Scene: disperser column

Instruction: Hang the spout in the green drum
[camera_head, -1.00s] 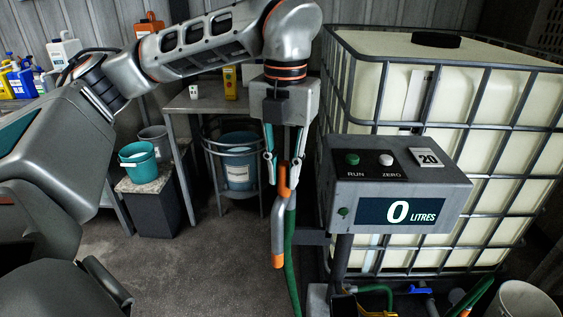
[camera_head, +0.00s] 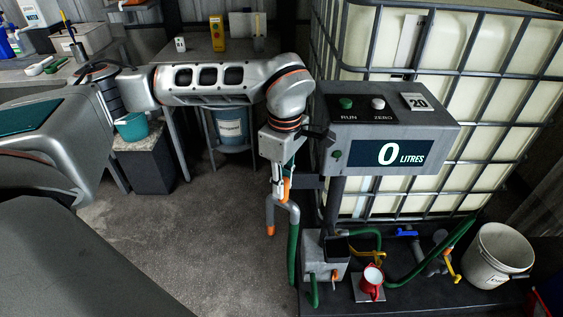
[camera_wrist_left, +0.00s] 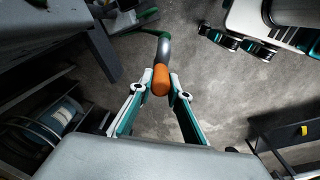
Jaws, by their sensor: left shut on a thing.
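The spout is a grey bent tube (camera_head: 292,212) with an orange grip (camera_head: 286,189) and an orange tip (camera_head: 270,230). A green hose (camera_head: 292,255) runs down from it. My left gripper (camera_head: 280,180) is shut on the orange grip and holds the spout above the floor, left of the display post. In the left wrist view the orange grip (camera_wrist_left: 161,80) sits between the fingertips. No drum in view is clearly green: a bluish labelled drum (camera_head: 231,127) stands in a round frame under the back bench, partly hidden by my left arm. My right gripper is not in view.
A display box (camera_head: 390,152) reading 0 litres stands before a large caged tank (camera_head: 490,110). A red jug (camera_head: 372,277), valves and a white bucket (camera_head: 498,258) are at lower right. A teal bucket (camera_head: 132,128) sits at left. The middle floor is clear.

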